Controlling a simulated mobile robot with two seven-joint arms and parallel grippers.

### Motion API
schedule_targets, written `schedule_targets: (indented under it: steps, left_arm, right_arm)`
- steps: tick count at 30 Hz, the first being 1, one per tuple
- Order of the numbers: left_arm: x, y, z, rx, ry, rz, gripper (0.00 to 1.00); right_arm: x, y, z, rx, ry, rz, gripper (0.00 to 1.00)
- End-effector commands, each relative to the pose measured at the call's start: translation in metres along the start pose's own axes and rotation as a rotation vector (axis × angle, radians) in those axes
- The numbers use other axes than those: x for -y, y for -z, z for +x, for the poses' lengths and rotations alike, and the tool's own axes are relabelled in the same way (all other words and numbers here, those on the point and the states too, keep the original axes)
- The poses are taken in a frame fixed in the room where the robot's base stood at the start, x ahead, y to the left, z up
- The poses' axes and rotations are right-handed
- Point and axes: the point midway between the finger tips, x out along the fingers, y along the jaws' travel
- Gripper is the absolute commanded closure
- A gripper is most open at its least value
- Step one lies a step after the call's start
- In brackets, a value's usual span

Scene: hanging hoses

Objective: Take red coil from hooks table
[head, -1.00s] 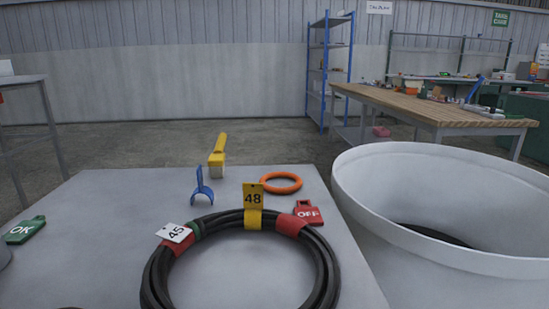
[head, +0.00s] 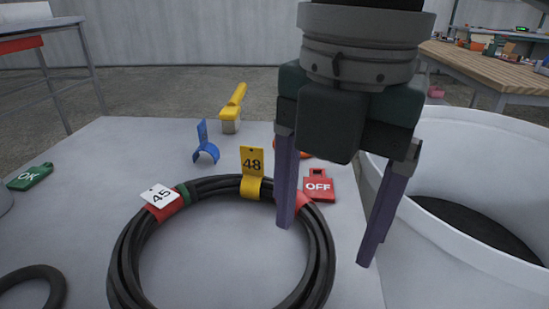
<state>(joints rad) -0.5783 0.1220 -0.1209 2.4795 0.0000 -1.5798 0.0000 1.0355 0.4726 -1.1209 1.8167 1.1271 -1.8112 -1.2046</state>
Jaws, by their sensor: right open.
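A coil of black hose (head: 124,255) lies on the grey table (head: 215,262), its near edge cut off by the frame. It has red bands at upper left and upper right, a green band, a white "45" tag (head: 161,196) and a yellow "48" tag (head: 252,162). My right gripper (head: 326,245) is open and empty, pointing down. In the picture its fingers straddle the coil's right side near the right red band; I cannot tell how high they are. It partly hides that band. No hooks and no fully red coil show. My left gripper is not in view.
A dark ring (head: 52,287) shows at lower left. A white bin (head: 480,135) stands right.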

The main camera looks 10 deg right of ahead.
Motion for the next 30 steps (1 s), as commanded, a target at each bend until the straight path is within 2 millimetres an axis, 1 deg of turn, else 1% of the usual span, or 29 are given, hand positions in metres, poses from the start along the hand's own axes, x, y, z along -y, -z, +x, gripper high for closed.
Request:
schedule_targets:
  steps: [1, 6, 9, 13, 18, 26, 30]
  left_arm:
    - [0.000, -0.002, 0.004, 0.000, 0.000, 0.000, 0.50]
    - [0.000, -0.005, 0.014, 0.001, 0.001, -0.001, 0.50]
    - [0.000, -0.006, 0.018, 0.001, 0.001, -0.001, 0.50]
    - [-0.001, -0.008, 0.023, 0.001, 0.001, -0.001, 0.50]
    - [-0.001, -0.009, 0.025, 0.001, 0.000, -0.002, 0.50]
    - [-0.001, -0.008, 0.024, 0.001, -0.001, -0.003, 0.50]
    - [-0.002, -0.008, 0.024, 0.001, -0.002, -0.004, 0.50]
  right_arm:
    - [0.001, 0.001, 0.011, -0.003, 0.004, 0.001, 0.21]
    - [0.001, 0.001, 0.044, -0.002, 0.002, 0.001, 0.21]
    - [0.001, 0.001, 0.061, -0.002, 0.001, 0.002, 0.21]
    - [0.000, 0.001, 0.077, -0.002, 0.000, 0.002, 0.21]
    - [0.000, 0.001, 0.087, -0.001, -0.003, 0.001, 0.21]
    - [0.000, 0.001, 0.087, 0.000, -0.003, 0.001, 0.21]
    - [0.000, 0.001, 0.087, 0.000, -0.003, 0.002, 0.35]
